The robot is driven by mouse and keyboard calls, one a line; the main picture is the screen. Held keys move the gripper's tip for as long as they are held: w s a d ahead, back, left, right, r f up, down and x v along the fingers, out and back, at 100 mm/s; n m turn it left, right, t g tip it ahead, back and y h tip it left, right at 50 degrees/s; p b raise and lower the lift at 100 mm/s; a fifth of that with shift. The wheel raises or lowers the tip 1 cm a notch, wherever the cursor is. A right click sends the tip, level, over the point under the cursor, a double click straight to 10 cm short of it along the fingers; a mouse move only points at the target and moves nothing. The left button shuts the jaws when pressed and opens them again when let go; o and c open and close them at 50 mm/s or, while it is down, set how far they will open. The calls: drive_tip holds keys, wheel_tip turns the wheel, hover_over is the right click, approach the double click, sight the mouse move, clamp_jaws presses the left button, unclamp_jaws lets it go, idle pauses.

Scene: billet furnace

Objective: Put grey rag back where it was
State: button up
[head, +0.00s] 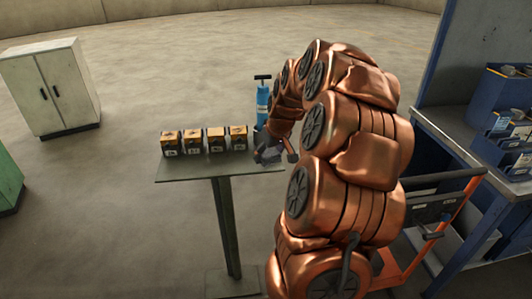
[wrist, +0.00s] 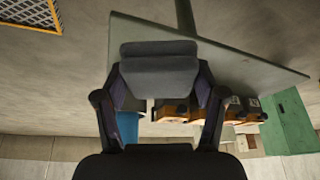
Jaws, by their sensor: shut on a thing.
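My gripper (wrist: 162,88) is shut on the grey rag (wrist: 158,66), a folded dark grey piece between the two fingers in the wrist view. In the head view my gripper (head: 270,152) is at the right end of the small stand table (head: 215,170). The rag there is small and hard to make out beside the fingers. The tabletop (wrist: 235,62) lies behind the rag in the wrist view. I cannot tell whether the rag touches it.
Several orange-and-black boxes (head: 204,141) stand in a row on the table. A workbench (head: 455,140) with blue bins and an orange cart (head: 410,255) are at right. A white cabinet (head: 50,88) is at far left.

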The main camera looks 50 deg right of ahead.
sight(266, 154)
drive_tip(key=shift+w+d+f+p, duration=0.1)
drive_tip(key=shift+w+d+p, duration=0.2)
drive_tip(key=shift+w+d, duration=0.4)
drive_tip(key=shift+w+d+f+p, duration=0.1)
drive_tip(key=shift+w+d+p, duration=0.25)
drive_tip(key=shift+w, duration=0.55)
drive_tip(key=shift+f+p, duration=0.8)
drive_tip(key=shift+f, duration=1)
drive_tip(key=shift+f, duration=0.15)
drive_tip(key=o, duration=1.1)
